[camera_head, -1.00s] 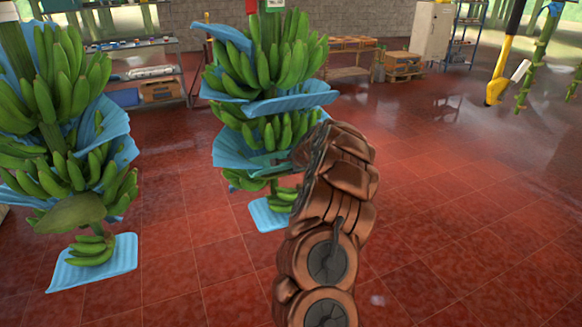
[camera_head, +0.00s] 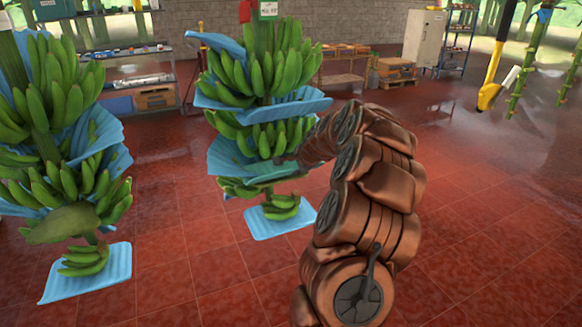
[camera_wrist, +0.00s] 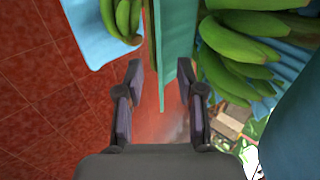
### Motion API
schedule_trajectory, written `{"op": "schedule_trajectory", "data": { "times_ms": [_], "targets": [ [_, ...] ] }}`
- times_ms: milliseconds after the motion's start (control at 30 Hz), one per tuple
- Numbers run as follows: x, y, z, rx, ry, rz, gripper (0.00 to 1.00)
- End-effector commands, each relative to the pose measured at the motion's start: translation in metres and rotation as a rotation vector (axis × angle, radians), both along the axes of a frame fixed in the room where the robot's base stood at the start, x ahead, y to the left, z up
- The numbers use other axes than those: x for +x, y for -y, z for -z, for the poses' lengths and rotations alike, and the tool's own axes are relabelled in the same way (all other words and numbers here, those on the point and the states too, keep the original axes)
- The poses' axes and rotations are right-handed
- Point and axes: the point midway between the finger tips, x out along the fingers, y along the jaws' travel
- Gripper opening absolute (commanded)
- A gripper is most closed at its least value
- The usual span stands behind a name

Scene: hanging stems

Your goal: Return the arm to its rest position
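My copper-coloured arm rises at the centre right of the head view and bends left to the middle banana stem (camera_head: 265,75). My gripper is small and dark against that stem's lower tiers in the head view. In the wrist view my gripper (camera_wrist: 160,80) has its two dark fingers spread apart. A flat teal strip (camera_wrist: 175,45) shows in line with the gap; I cannot tell whether it is between the fingers or beyond them. Green bananas (camera_wrist: 235,45) are close on the right, and a small cluster (camera_wrist: 122,18) over a blue sheet is at upper left.
Another banana stem with blue sheets (camera_head: 50,110) hangs at the left. Shelves (camera_head: 140,75), wooden pallets (camera_head: 395,72) and a pale cabinet (camera_head: 425,40) stand along the back. Yellow-handled equipment (camera_head: 488,95) is at upper right. The red tiled floor (camera_head: 490,220) at right is clear.

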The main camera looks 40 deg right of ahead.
Motion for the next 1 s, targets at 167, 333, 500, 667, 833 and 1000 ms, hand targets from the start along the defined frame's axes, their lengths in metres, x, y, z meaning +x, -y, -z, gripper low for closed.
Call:
{"op": "schedule_trajectory", "data": {
  "times_ms": [167, 333, 500, 667, 833, 1000],
  "targets": [
    [-0.002, -0.001, -0.002, 0.000, -0.001, 0.000, 0.38],
    [-0.001, -0.004, -0.002, 0.000, -0.003, -0.008, 0.38],
    [0.006, -0.051, -0.010, -0.011, -0.039, -0.123, 0.38],
    [0.005, -0.143, -0.025, -0.052, -0.115, -0.359, 0.38],
    [-0.020, -0.239, -0.036, -0.113, -0.213, -0.628, 0.38],
    [-0.065, -0.318, -0.040, -0.181, -0.315, -0.882, 0.38]
  ]
}}
